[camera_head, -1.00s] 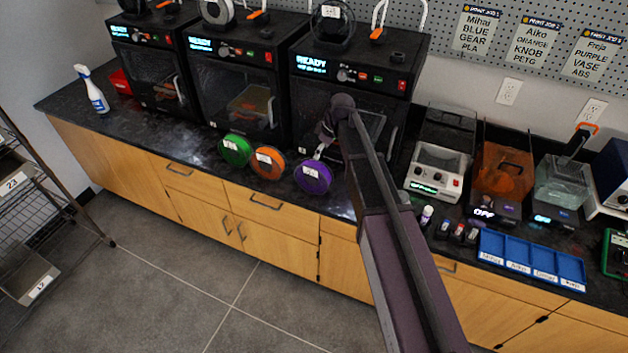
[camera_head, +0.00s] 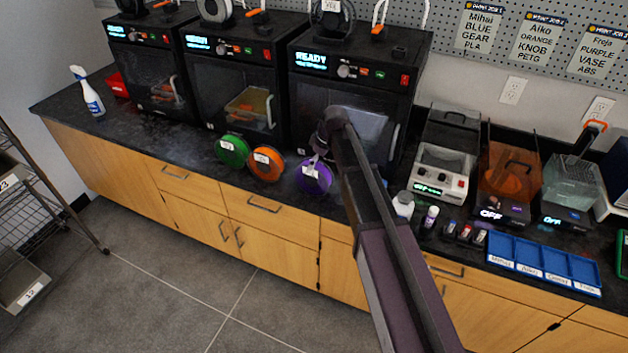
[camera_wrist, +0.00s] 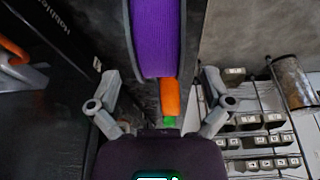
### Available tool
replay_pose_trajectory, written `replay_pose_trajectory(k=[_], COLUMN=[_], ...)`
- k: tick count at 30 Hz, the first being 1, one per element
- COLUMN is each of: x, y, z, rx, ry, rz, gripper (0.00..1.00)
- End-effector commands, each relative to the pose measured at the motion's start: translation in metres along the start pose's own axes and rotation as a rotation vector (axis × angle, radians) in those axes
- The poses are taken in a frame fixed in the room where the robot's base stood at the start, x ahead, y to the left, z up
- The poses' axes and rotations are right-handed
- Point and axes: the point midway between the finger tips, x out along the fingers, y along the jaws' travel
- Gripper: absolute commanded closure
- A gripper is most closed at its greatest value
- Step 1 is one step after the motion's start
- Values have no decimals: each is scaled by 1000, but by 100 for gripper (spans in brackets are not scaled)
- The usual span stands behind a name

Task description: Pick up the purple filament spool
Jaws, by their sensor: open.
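The purple filament spool (camera_head: 314,178) stands upright on the black counter, at the right end of a row of spools. In the wrist view the purple spool (camera_wrist: 156,38) fills the upper middle, with its rim and wound filament facing me. My gripper (camera_wrist: 160,90) is open, one finger on each side of the spool's line, and nothing is clamped. In the head view my gripper (camera_head: 314,160) is small and close above the spool, partly hidden by my wrist. I cannot tell whether a finger touches the spool.
An orange spool (camera_head: 266,162) and a green spool (camera_head: 232,151) stand just left of it. Black 3D printers (camera_head: 345,95) stand behind. A white bottle (camera_head: 403,204) and a blue tray (camera_head: 540,268) are to the right. The counter's front edge is close.

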Motion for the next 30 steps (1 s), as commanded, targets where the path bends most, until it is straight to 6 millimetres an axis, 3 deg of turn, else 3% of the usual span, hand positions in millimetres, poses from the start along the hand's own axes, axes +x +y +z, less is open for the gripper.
replay_pose_trajectory(k=[13, 30], x=[5, 47], y=[0, 2], z=[0, -2], rx=[0, 0], ry=[0, 0], rz=[0, 0], gripper=[0, 0])
